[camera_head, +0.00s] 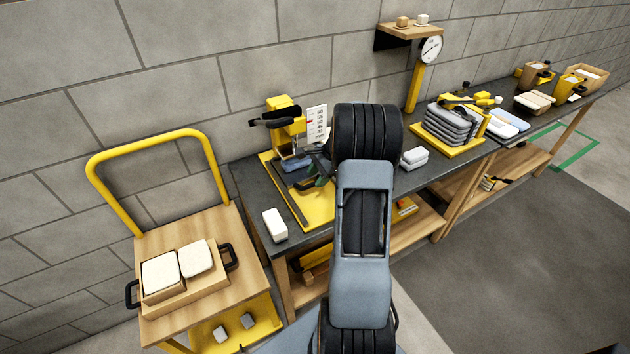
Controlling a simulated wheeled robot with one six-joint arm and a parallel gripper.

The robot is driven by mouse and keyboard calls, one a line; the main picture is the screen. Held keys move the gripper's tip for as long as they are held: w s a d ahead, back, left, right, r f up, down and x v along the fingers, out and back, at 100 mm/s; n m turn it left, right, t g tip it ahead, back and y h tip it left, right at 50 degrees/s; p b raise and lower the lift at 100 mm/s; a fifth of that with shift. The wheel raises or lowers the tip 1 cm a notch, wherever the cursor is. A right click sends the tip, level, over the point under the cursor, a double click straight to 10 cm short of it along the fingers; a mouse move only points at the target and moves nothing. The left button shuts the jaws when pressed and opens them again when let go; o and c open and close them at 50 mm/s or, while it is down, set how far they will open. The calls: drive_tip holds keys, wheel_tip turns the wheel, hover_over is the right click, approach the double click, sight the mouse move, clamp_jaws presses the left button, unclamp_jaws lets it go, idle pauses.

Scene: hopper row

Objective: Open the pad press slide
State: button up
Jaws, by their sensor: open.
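The pad press (284,117) is a yellow upright with a black lever and a white number card, near the left end of the dark bench. Its yellow base plate (315,208) has a dark strip along the left side. A blue-grey block sits under the head; I cannot tell which part is the slide. My gripper (314,181) is seen small and partly hidden behind my arm, low over the base plate beside the blue-grey block. It is open, with nothing seen between its fingers. I cannot tell whether it touches the press.
A white block (275,225) lies at the bench's left front corner, and white pads (414,158) lie right of my arm. A yellow rack of grey pads (449,123) stands farther right. A wooden cart (217,306) with a yellow handle stands left. A dial gauge (431,49) rises behind.

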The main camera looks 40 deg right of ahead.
drive_tip(key=shift+x, duration=1.25)
drive_tip(key=shift+c, duration=0.3)
clamp_jaws()
drive_tip(key=shift+s, duration=0.1)
